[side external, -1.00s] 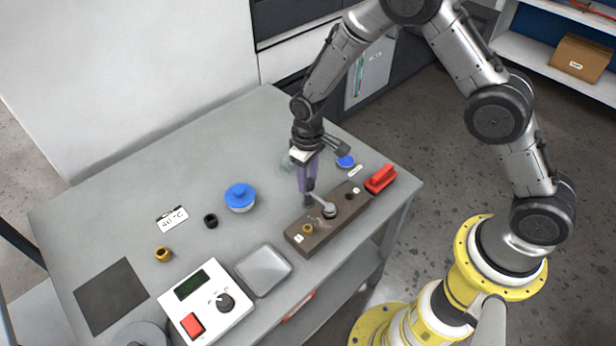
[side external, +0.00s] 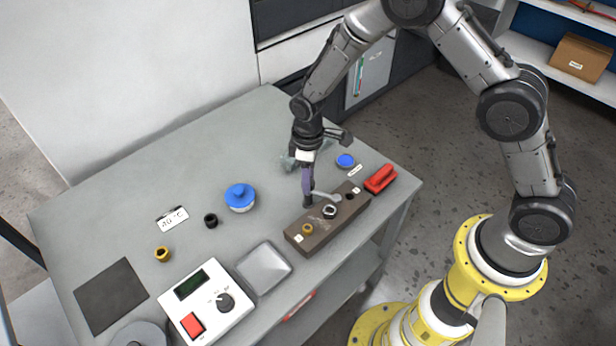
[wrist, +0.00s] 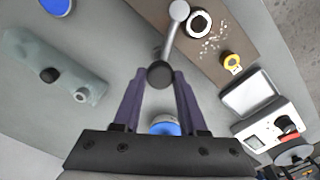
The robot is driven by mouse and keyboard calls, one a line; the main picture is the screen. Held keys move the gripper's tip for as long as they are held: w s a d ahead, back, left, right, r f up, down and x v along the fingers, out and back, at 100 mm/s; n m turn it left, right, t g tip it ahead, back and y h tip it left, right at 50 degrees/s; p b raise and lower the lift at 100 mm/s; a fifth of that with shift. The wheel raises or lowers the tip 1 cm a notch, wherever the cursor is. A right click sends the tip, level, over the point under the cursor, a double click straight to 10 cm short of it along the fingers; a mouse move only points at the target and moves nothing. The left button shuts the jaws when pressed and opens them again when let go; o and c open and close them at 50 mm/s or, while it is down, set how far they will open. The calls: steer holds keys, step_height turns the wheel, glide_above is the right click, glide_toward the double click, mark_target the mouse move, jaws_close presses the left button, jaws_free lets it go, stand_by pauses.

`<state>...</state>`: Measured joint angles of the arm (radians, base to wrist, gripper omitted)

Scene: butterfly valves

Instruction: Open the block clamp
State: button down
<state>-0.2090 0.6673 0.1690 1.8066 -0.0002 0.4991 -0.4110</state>
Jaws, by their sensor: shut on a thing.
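A brown block (side external: 345,213) lies near the table's front right edge, with a grey lever (side external: 328,197) on it. In the wrist view the lever (wrist: 169,40) runs from a round silver end to a black knob (wrist: 159,74). The silver end sits beside a white-and-black ring (wrist: 199,23), apart from its opening. My gripper (side external: 308,198) has its purple fingers on either side of the knob and is shut on it.
On the block is a brass fitting (side external: 307,229). A red-handled item (side external: 380,178) stands just right of it, and a grey tray (side external: 264,268) to its left front. A translucent teal body (wrist: 50,68) and a blue-lidded pot (side external: 240,197) are nearby. The table's back left is clear.

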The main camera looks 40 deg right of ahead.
steer(key=n, duration=0.6)
steer(key=shift+r, duration=0.1)
steer(key=n, duration=0.6)
steer(key=shift+n, duration=0.4)
stand_by(0.3)
steer(key=shift+c, duration=2.2)
jaws_free()
step_height(320, 180, up, 14)
